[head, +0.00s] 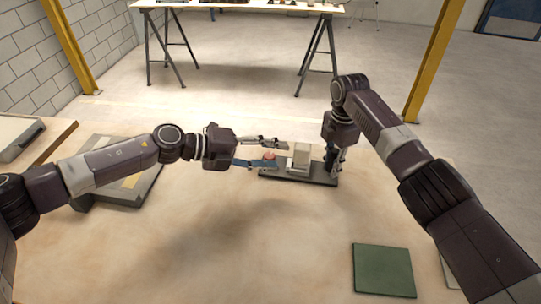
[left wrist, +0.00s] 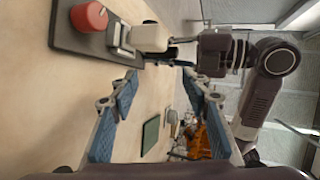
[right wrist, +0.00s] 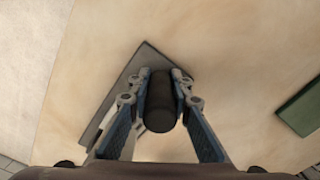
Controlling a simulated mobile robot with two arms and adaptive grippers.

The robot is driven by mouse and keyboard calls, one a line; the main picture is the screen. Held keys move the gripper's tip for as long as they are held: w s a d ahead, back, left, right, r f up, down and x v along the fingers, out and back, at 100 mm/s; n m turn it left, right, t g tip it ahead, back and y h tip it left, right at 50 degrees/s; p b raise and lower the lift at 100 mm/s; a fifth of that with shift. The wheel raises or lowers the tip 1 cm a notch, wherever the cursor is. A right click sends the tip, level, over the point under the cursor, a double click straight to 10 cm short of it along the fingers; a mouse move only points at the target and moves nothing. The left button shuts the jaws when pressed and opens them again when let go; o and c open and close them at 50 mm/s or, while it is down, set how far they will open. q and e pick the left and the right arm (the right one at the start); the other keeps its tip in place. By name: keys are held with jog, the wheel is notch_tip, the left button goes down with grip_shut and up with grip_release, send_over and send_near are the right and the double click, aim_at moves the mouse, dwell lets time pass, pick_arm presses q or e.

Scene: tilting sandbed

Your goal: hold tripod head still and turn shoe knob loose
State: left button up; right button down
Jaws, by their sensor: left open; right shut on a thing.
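The tripod head stands on a dark base plate (head: 297,176), with a pale block (head: 302,155) in the middle and a red knob (head: 269,155) at its left end. In the left wrist view the red knob (left wrist: 89,17) and pale block (left wrist: 150,38) lie beyond the fingertips. My left gripper (head: 282,154) is open, its fingers overlapping the knob in the head view; the left wrist view shows nothing between them. My right gripper (right wrist: 160,78) is shut on a dark upright cylinder (right wrist: 160,105) at the right end of the plate.
A green mat (head: 384,270) lies at the front right of the table. A grey case (head: 118,178) lies at the left. The table front centre is clear. A trestle table (head: 235,7) and yellow posts (head: 434,60) stand behind.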

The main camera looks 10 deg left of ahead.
pick_arm(q)
jog(key=w+a+f+n, duration=0.1)
jog(key=a+f+n, duration=0.1)
jog(key=a+n, duration=0.45)
jog(key=n+t, duration=0.1)
jog(key=n, duration=1)
send_near(267, 156)
jog(key=shift+s+d+r+m+y, duration=0.25)
jog(key=shift+s+d+r+y, duration=0.05)
jog(key=shift+s+d+r, duration=0.2)
jog(key=shift+w+a+f+n+t, duration=0.15)
jog(key=shift+a+n, duration=0.15)
jog(key=shift+n, duration=0.3)
jog(key=shift+w+a+f+n+t, duration=0.15)
jog(key=shift+a+n, duration=0.2)
jog(key=shift+n, duration=0.25)
jog(key=x, duration=1.1)
jog(key=shift+d+f, duration=0.1)
jog(key=shift+d, duration=0.25)
jog(key=shift+c, duration=0.5)
grip_shut()
